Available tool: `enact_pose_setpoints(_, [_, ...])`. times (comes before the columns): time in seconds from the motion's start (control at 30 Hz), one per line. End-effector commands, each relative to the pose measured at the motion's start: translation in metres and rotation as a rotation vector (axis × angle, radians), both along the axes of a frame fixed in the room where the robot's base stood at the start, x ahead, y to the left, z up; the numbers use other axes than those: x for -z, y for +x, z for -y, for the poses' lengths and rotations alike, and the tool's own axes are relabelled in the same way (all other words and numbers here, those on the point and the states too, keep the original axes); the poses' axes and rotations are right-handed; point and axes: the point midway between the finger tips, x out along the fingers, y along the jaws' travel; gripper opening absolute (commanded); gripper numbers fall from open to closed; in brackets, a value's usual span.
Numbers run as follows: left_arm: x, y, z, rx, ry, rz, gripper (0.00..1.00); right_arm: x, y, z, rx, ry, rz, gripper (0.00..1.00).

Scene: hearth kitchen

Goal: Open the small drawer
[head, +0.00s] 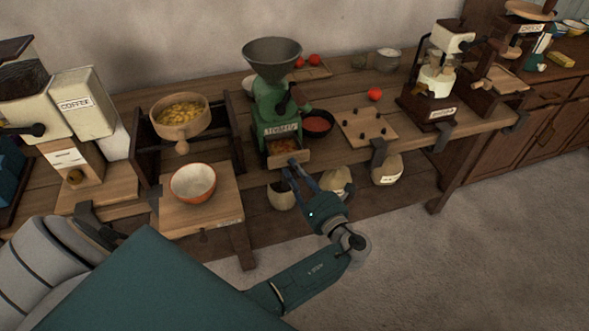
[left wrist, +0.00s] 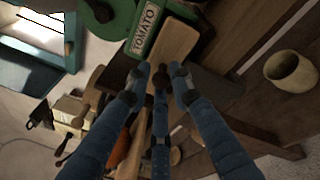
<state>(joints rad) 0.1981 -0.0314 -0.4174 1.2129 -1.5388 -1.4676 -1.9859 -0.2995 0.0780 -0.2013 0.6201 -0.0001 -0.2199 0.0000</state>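The green mill (head: 270,105), labelled TOMATO, stands on the wooden bench. Its small drawer (head: 291,157) has a pale wooden front that stands out from the mill, with orange-brown contents showing behind it. The drawer also shows in the left wrist view (left wrist: 174,50), below the label. My left gripper (head: 289,168) is right at the drawer front, its blue fingers reaching up to it. In the left wrist view the fingertips (left wrist: 160,74) are drawn near each other with narrow gaps. The knob is hidden, so its grasp is unclear. My right gripper is not in view.
A coffee mill (head: 92,105) with its own small drawer (head: 70,160) stands at the left. A white and orange bowl (head: 193,183) sits on a board nearby. A red-filled pan (head: 318,123) is right of the mill. Sacks (head: 387,169) stand below. The floor in front is clear.

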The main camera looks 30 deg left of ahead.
Motion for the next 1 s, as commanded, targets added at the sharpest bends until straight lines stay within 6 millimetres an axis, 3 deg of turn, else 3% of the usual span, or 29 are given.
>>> enact_pose_setpoints(0.33, [0.000, -0.002, 0.003, 0.000, -0.002, -0.001, 0.26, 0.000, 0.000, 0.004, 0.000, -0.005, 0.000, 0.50])
enact_pose_setpoints(0.73, [0.000, -0.030, 0.056, 0.002, -0.003, 0.000, 0.26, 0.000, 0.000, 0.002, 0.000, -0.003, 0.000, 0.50])
enact_pose_setpoints(1.0, [-0.001, -0.036, 0.067, 0.001, 0.000, 0.001, 0.26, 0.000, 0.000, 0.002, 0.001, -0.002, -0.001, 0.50])
